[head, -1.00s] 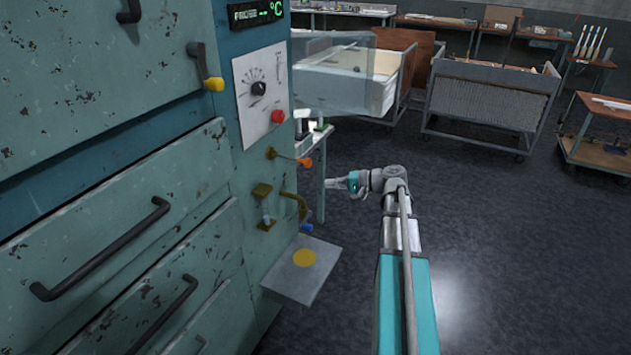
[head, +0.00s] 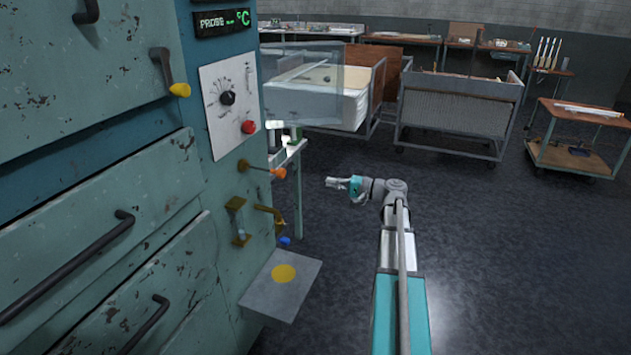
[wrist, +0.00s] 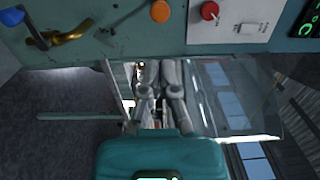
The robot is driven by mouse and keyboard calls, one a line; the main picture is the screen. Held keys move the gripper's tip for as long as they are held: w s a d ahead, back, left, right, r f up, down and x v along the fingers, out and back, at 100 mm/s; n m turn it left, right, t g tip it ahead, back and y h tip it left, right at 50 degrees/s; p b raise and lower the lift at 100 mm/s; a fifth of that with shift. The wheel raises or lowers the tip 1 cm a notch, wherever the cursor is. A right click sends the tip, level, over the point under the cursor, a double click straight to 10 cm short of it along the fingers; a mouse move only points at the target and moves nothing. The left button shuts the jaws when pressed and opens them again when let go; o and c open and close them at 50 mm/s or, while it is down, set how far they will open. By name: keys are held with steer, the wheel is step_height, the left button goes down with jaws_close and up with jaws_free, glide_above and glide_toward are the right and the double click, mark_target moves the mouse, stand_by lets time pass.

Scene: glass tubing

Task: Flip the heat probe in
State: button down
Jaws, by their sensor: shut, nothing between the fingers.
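The pale green cabinet (head: 60,170) carries short levers on its right-hand face. One is a brass rod with an orange tip (head: 279,173), sticking out; its tip also shows at the top of the wrist view (wrist: 160,11). Below it is a bent brass lever (head: 268,211) with a blue tip (head: 285,240). No label tells which one is the heat probe. A green display (head: 222,22) above reads PROBE with dashes and °C. My gripper (head: 331,182) is shut and empty, right of the orange tip and apart from it. Its fingers (wrist: 157,70) are together in the wrist view.
A grey shelf plate (head: 280,300) with a yellow disc juts out below the levers. A red button (head: 249,127) and dial sit above. A small table (head: 298,150) and a clear-walled bin (head: 330,100) stand behind. The dark floor at right is open.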

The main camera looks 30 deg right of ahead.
mark_target(284, 174)
steer(key=x, duration=1.3)
steer(key=shift+w+a+f, duration=0.15)
steer(key=shift+w+a, duration=0.05)
steer(key=shift+w, duration=0.05)
